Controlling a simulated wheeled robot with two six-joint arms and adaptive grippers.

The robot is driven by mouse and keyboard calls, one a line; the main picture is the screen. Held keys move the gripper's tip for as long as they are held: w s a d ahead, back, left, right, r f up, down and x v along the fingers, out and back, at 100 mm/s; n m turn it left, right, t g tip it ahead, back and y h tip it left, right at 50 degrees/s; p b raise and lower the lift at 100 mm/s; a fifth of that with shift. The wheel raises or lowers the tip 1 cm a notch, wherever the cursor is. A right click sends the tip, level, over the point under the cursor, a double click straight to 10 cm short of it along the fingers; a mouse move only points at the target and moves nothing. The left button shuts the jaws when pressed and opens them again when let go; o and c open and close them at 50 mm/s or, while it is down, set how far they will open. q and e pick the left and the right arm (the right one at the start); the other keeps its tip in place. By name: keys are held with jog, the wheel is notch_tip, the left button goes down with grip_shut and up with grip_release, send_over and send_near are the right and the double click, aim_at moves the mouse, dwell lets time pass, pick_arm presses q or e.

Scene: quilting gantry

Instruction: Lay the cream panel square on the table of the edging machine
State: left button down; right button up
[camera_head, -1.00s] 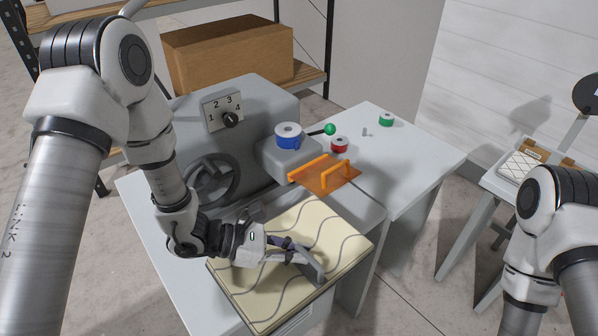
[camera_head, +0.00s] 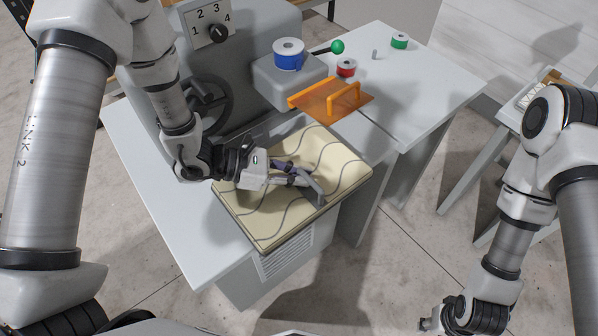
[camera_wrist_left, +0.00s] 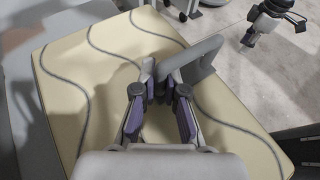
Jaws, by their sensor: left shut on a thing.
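The cream panel (camera_head: 340,165), a padded square with wavy grey lines, lies flat at the front of the edging machine's pale table (camera_head: 150,185). Its near side reaches over the vented front; I cannot tell whether it touches the table. My left gripper (camera_head: 308,180) is above the panel's middle, shut on a grey handle-like bar (camera_wrist_left: 200,60) on it. The panel also fills much of the left wrist view (camera_wrist_left: 112,42). My right gripper (camera_head: 430,325) is low at the bottom edge, partly cut off and away from the panel. It also shows in the wrist view (camera_wrist_left: 275,25).
An orange guide (camera_head: 325,103) stands just behind the panel. Blue (camera_head: 289,60), red (camera_head: 346,68) and green (camera_head: 400,41) spools sit farther back. The handwheel (camera_head: 208,100) and dial (camera_head: 216,33) are behind my left arm. The table's left part is clear.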

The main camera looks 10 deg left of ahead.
pick_arm(q)
jog(key=shift+s+d, duration=0.1)
jog(key=shift+s, duration=0.15)
jog(key=shift+w+f, duration=0.1)
jog(key=shift+w, duration=0.3)
jog(key=c, duration=1.2)
grip_release()
jog(key=shift+s, duration=0.25)
jog(key=shift+o, duration=0.2)
jog(key=shift+w, duration=0.1)
jog(key=shift+a+r, duration=0.25)
jog(key=shift+a, duration=0.2)
jog(key=v, duration=1.1)
jog(key=shift+s+a, duration=0.1)
jog(key=shift+s, duration=0.1)
